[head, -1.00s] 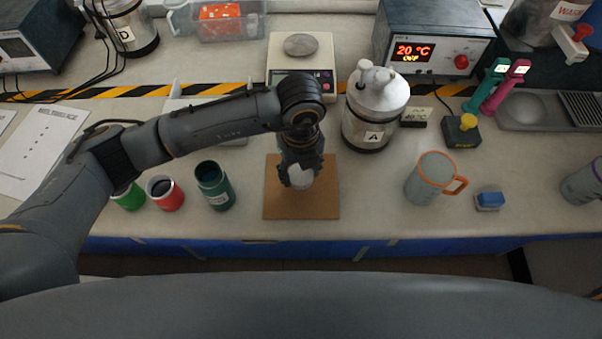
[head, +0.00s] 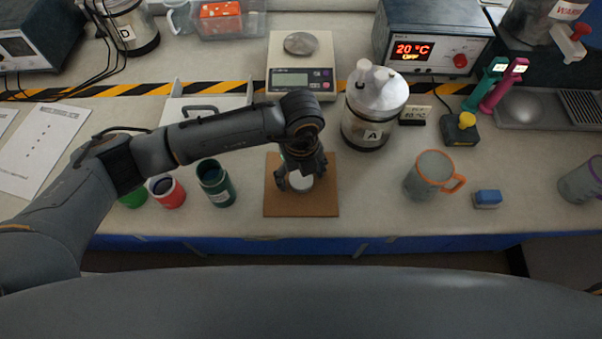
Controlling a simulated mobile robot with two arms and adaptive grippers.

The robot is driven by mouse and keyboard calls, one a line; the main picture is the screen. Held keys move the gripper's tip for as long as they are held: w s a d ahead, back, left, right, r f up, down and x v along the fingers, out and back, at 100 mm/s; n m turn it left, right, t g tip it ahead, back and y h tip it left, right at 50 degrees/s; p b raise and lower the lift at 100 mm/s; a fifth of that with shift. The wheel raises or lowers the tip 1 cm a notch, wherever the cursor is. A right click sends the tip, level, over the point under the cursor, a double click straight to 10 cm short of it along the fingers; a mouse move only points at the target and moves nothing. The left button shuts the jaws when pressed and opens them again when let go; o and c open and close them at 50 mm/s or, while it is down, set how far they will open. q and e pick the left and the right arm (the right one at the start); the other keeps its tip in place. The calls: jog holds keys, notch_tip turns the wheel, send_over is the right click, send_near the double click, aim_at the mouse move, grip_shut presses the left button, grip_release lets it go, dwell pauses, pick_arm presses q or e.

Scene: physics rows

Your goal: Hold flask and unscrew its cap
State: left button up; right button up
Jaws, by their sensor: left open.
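A small round white-grey top (head: 301,183), which may be the flask's cap, shows between the fingers of my left gripper (head: 300,180) over the brown square board (head: 302,205). The gripper points down from above and its fingers are open around this top. Whether the fingers touch it I cannot tell. The body below the top is mostly hidden by the gripper. My right gripper is out of view.
Behind the board stand a scale (head: 300,60) and a white-topped vessel marked A (head: 373,115). Green (head: 215,185) and red (head: 167,190) cups stand left. A grey mug with an orange handle (head: 430,175) and a blue block (head: 488,199) are right.

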aim_at(301, 179)
pick_arm(q)
jog(key=shift+r, duration=0.55)
notch_tip(301, 179, up, 11)
jog(key=b, duration=0.2)
jog(key=shift+r, duration=0.1)
